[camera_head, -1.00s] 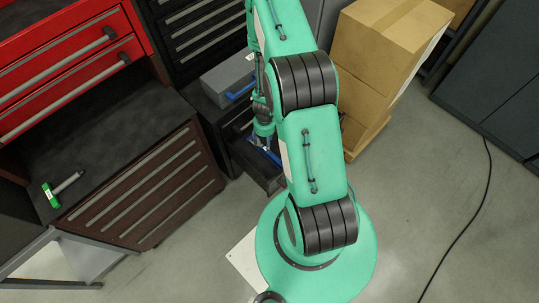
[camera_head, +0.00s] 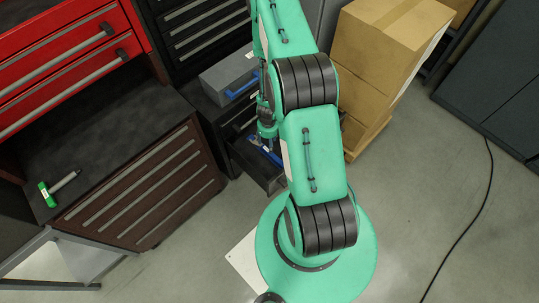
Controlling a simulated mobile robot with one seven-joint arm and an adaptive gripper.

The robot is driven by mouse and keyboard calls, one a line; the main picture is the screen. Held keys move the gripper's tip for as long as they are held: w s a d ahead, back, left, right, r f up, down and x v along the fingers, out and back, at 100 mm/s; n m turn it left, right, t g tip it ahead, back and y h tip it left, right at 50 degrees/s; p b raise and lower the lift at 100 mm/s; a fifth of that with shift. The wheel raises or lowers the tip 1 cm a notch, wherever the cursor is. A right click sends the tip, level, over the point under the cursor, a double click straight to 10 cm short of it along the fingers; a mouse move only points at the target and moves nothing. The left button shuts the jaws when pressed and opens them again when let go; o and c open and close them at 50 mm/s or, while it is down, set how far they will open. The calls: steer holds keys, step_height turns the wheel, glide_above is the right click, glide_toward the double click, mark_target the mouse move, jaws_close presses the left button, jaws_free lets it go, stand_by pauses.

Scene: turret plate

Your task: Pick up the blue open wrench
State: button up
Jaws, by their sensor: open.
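A small blue item, seemingly the blue open wrench (camera_head: 273,157), lies in the open dark drawer (camera_head: 268,183) left of my arm. Only part of it shows, and its jaw shape is too small to make out. My gripper (camera_head: 266,146) points down over the drawer, just above the blue item. Its fingers are small and partly hidden by the arm, but it is open. I cannot tell whether the fingers touch the item.
A grey box (camera_head: 229,74) with a blue strip stands on the drawer cabinet. Cardboard boxes (camera_head: 383,50) stand close to my arm's right. A green-headed hammer (camera_head: 56,188) lies on the dark worktop at left. Floor at right is clear except for a black cable (camera_head: 468,222).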

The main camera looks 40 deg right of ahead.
steer(key=b, duration=0.2)
glide_above(268, 148)
steer(key=s+a, duration=0.2)
steer(key=f, duration=0.5)
steer(key=shift+s+f, duration=0.2)
steer(key=shift+f, duration=0.2)
steer(key=shift+f+b, duration=1)
steer(key=shift+f, duration=1.65)
jaws_close()
steer(key=shift+r, duration=0.1)
